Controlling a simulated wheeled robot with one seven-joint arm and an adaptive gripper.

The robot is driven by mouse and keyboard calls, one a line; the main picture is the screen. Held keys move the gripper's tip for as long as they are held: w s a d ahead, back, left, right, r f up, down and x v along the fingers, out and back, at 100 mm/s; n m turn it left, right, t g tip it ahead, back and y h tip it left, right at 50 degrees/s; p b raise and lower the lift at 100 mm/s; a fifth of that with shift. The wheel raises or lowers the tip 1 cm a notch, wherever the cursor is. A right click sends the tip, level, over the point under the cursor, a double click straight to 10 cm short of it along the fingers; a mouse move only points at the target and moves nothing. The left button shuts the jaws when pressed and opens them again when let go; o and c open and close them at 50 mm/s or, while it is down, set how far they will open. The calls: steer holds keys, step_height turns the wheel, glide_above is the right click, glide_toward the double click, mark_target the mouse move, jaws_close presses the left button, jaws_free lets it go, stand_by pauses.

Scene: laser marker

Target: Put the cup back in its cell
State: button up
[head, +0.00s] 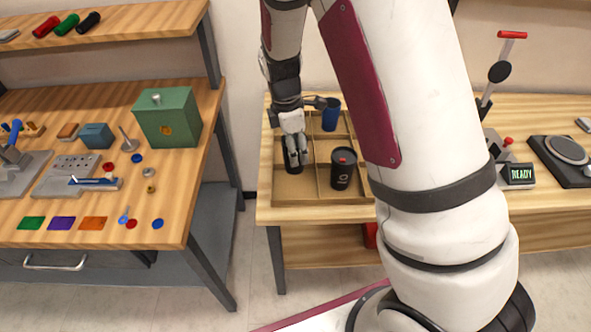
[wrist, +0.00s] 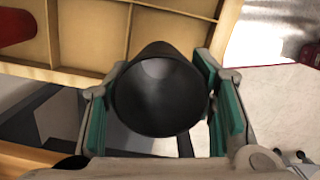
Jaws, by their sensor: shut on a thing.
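My gripper (head: 295,157) is shut on a black cup (head: 293,165) in the head view, at the left side of the divided wooden tray (head: 290,190). The cup also shows in the wrist view (wrist: 158,95), its round open mouth facing the camera, between the two teal-padded fingers. The tray's cells (wrist: 90,35) lie beyond it, and the cup overlaps the tray's edge in that picture. I cannot tell whether the cup's base is above or inside a cell. Parts of the tray are hidden by my arm.
A dark cup with a red spot on top (head: 343,168) and a blue cup (head: 330,115) stand in other tray cells. The left bench (head: 190,190) holds a green box (head: 167,115) and small parts. A READY display (head: 521,174) stands right. Floor separates the bench and tray table.

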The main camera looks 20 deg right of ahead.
steer(key=shift+f, duration=3.2)
steer(key=shift+f, duration=0.15)
steer(key=o, duration=0.8)
steer(key=shift+c, duration=0.2)
step_height(320, 180, up, 12)
steer(key=a+r, duration=0.1)
steer(key=a, duration=0.1)
steer(key=s+d+r+m+t+y, duration=0.1)
steer(key=s+r+m+t+y, duration=0.1)
steer(key=s+r+m, duration=0.75)
steer(key=s+r+m+t, duration=0.1)
steer(key=s+r+m, duration=0.2)
steer(key=s, duration=0.5)
steer(key=s+d+r+m+t, duration=0.1)
steer(key=s+r+m, duration=0.3)
steer(key=s, duration=0.3)
steer(key=shift+s+d+r+t+h, duration=0.15)
steer(key=shift+s+r+t+h, duration=0.2)
steer(key=shift+r, duration=0.5)
